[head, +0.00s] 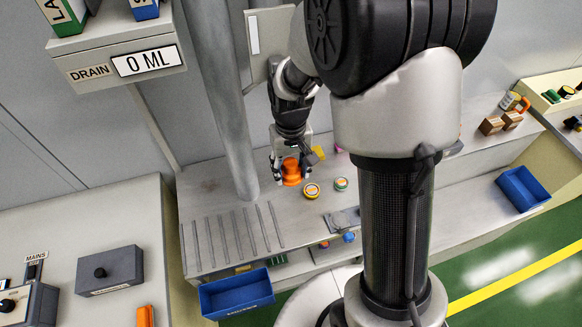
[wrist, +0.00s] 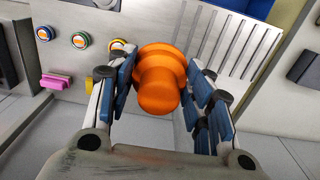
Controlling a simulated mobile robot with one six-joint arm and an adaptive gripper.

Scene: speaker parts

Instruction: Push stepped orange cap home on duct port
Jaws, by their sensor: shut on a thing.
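The stepped orange cap (head: 291,172) is between the fingers of my gripper (head: 290,175), over the grey bench at the foot of the grey pipe. In the wrist view the cap (wrist: 160,82) shows a narrow round step facing the camera and a wider flange beyond it. My gripper (wrist: 160,85) is shut on the cap, with blue finger pads on its left and right sides. The duct port is not visible in either view; the cap and fingers cover what lies directly beneath. I cannot tell whether the cap touches anything there.
A yellow-ringed disc (head: 312,191) and a green-ringed disc (head: 341,184) lie right of the cap. A pink block (wrist: 56,82) shows in the wrist view. The grey pipe (head: 226,120) rises close on the left. The slotted bench area (head: 232,232) is clear.

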